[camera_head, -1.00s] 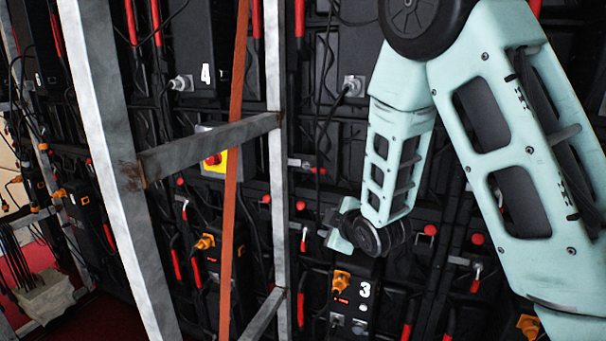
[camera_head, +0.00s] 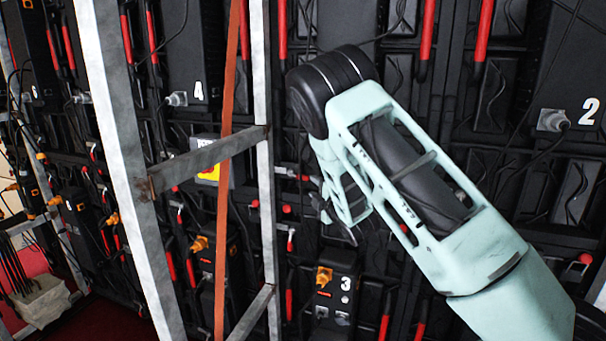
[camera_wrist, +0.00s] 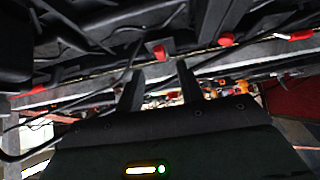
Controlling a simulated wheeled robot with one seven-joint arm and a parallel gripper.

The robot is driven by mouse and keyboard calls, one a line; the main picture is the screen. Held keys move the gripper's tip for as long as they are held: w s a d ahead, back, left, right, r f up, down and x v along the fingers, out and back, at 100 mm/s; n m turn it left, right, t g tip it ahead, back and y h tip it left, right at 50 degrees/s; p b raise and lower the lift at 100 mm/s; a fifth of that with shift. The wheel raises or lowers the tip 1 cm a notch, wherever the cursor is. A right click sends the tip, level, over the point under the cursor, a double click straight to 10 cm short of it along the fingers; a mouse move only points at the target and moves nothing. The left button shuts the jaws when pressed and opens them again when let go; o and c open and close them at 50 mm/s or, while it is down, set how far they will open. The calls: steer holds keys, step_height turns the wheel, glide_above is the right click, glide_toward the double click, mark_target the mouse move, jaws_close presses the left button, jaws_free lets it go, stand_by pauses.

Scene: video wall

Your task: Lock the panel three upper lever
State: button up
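Panel three is the black box marked 3 (camera_head: 335,295) on the wall, with an orange connector on its front. Above it to the left, a small red-tipped lever (camera_head: 291,240) hangs down. Higher up, another small lever (camera_head: 300,176) lies roughly sideways, partly behind my arm. My gripper (camera_wrist: 160,75) shows two dark fingers apart with nothing between them. A red knob (camera_wrist: 159,52) appears just beyond the fingertips in the wrist view; whether it belongs to the upper lever I cannot tell. In the head view my gripper is mostly hidden by my arm.
A grey metal frame (camera_head: 208,160) and an orange strap (camera_head: 228,100) stand left of my arm. Panels 4 (camera_head: 190,50) and 2 (camera_head: 575,60) flank it. A yellow-and-red switch (camera_head: 210,174) sits behind the frame. Cables hang across the wall. Red knobs line a bar in the wrist view.

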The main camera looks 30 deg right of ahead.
mark_target(305, 179)
steer(key=w, duration=0.3)
steer(key=w+p, duration=0.1)
steer(key=w, duration=0.2)
steer(key=w+d+p, duration=0.1)
steer(key=w, duration=0.1)
steer(key=shift+w+d, duration=0.1)
steer(key=shift+w, duration=0.3)
jaws_close()
